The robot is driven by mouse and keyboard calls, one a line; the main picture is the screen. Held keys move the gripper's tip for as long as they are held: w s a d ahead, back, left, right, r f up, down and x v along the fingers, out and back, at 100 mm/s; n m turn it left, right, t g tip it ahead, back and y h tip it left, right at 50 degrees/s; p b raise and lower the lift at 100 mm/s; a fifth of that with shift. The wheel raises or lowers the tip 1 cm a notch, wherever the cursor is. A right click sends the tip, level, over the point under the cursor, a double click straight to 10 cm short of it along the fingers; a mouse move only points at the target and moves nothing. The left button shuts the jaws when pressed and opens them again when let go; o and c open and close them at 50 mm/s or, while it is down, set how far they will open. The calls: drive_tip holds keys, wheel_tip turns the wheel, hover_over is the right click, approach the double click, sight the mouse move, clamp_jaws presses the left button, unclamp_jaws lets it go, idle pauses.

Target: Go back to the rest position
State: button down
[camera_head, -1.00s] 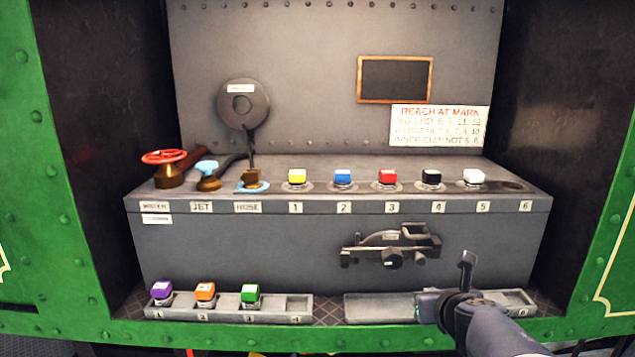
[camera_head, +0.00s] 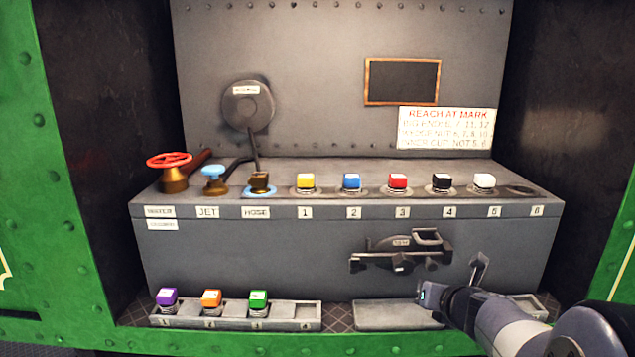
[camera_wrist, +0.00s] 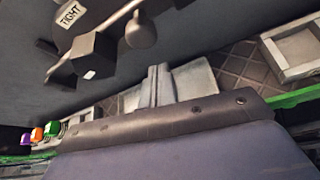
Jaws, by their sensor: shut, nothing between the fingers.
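My gripper (camera_head: 431,294) is at the lower right in the head view, in front of the grey cabinet and over the right lower tray (camera_head: 385,317). In the wrist view the fingers of my gripper (camera_wrist: 156,82) are together with nothing between them. A dark latch-like fitting (camera_head: 402,252) on the cabinet face is above and left of my gripper. In the wrist view a dark fitting with a "TIGHT" label (camera_wrist: 72,14) hangs at the upper left, apart from the fingers.
Coloured caps, such as the yellow one (camera_head: 306,182), line the numbered shelf (camera_head: 330,212). Purple, orange and green (camera_head: 258,299) caps stand in the left lower tray (camera_head: 308,317). A red valve wheel (camera_head: 169,160) is at the left. Green side walls (camera_head: 50,200) frame the recess.

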drive_tip(key=a+f+m+y, duration=0.1)
drive_tip(key=a+m+y, duration=0.1)
drive_tip(key=m, duration=0.1)
drive_tip(key=shift+f+t+p, duration=0.3)
drive_tip(key=shift+f+t, duration=0.1)
drive_tip(key=a+m+y+p, duration=0.2)
drive_tip(key=m, duration=0.1)
drive_tip(key=shift+a+f+t+y, duration=0.15)
drive_tip(key=shift+f+t+y, duration=0.15)
drive_tip(key=shift+t+y, duration=0.1)
